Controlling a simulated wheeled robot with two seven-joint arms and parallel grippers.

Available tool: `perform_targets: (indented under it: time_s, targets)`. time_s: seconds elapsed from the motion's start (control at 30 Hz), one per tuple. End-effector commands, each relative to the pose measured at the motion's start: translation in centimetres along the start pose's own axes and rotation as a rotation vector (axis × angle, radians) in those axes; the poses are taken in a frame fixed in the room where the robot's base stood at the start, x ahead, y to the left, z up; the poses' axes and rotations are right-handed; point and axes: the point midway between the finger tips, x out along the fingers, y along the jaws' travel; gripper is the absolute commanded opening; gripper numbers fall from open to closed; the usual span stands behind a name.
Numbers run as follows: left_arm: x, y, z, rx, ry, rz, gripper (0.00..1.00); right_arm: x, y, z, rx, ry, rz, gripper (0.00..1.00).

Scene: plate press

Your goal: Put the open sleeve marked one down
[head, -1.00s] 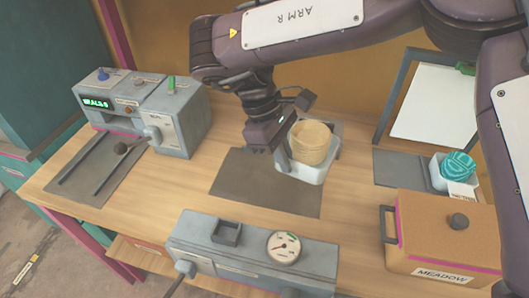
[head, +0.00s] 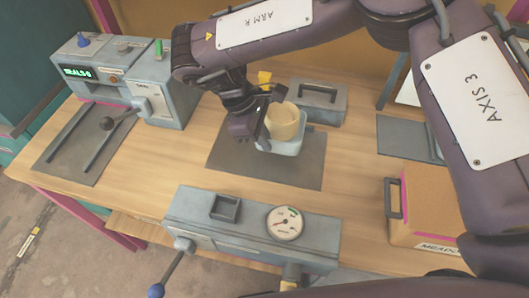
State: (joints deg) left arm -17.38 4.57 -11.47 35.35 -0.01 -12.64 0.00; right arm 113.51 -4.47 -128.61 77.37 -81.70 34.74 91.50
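The open sleeve (head: 281,147) is a pale, open-topped box with a tan ribbed round cup (head: 284,121) standing in it. No mark on the sleeve is readable from here. It is over the dark grey mat (head: 225,167) in the middle of the bench; I cannot tell whether it touches the mat. My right gripper (head: 262,131) is at the sleeve's left side, with a finger against its left wall, and seems shut on it. The far finger is hidden. My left gripper is out of view.
A grey press (head: 160,90) with lit display and slotted plate stands left. A grey gauge unit (head: 250,225) with a lever lies along the front. A handled grey block (head: 318,98) is behind the sleeve; a tan box (head: 425,205) stands right. Mat is bare at front.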

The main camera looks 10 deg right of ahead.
Motion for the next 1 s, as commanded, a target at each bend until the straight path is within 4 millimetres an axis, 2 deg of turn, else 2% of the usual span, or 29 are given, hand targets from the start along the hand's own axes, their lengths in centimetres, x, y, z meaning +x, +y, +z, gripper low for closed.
perform_targets:
  time_s: [0.5,0.9,1.0]
  targets:
    - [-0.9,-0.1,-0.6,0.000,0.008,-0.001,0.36,5.3,0.0,-2.2,0.002,-0.002,0.001,0.00]
    - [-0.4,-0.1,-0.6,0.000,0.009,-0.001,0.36,5.9,0.0,-2.5,0.003,0.000,0.001,0.00]
    - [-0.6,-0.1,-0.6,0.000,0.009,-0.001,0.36,5.7,0.0,-2.4,0.002,0.000,0.001,0.16]
